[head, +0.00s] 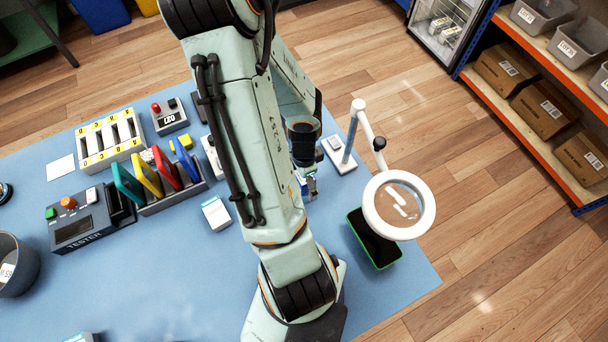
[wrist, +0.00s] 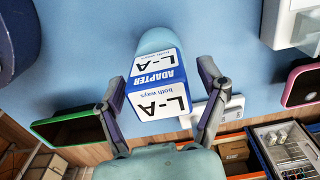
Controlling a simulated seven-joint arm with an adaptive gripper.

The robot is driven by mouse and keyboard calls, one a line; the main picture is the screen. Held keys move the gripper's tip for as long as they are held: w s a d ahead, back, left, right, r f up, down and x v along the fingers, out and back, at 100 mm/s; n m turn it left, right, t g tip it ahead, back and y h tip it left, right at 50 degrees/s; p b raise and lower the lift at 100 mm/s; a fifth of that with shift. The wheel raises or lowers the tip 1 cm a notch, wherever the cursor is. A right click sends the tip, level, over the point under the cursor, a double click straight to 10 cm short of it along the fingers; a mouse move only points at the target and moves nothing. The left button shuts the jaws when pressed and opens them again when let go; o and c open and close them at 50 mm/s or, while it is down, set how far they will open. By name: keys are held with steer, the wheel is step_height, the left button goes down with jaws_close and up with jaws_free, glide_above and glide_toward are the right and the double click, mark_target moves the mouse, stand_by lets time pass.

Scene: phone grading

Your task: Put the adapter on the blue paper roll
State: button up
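The adapter (wrist: 158,88) is a white and blue box marked "ADAPTER" and "L-A both ways" in the wrist view. My gripper (wrist: 161,71) has one finger on each side of it. The left finger is close to its side, and a gap shows at the right finger. A pale blue rounded shape (wrist: 156,38), which looks like the blue paper roll, shows just behind the adapter. I cannot tell whether the two touch. In the head view my gripper (head: 308,186) is low over the table, small and partly hidden by my arm.
On the blue table (head: 180,285), a green-edged phone (head: 374,243) lies beside a magnifier lamp (head: 424,222). A pink-edged phone (wrist: 302,84) shows at the right in the wrist view. A tester (head: 82,225), coloured panels and a white box (head: 215,213) stand left of my arm.

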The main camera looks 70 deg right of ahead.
step_height(320, 180, up, 12)
steer(key=shift+r, duration=0.2)
steer(key=shift+w+a+n, duration=0.2)
steer(key=shift+w+n, duration=0.1)
steer(key=w+a+r+n, duration=0.3)
steer(key=w+a+n, duration=0.4)
steer(key=n, duration=0.1)
steer(key=a+r+n, duration=0.2)
steer(key=a+n, duration=0.6)
steer(key=n, duration=0.1)
steer(key=s+a+r+n, duration=0.1)
steer(key=a+r+n, duration=0.1)
steer(key=a+n, duration=0.6)
steer(key=n, duration=0.2)
steer(key=shift+s+r+n+y, duration=0.2)
steer(key=shift+r+n+y, duration=0.1)
steer(key=shift+r+y, duration=0.1)
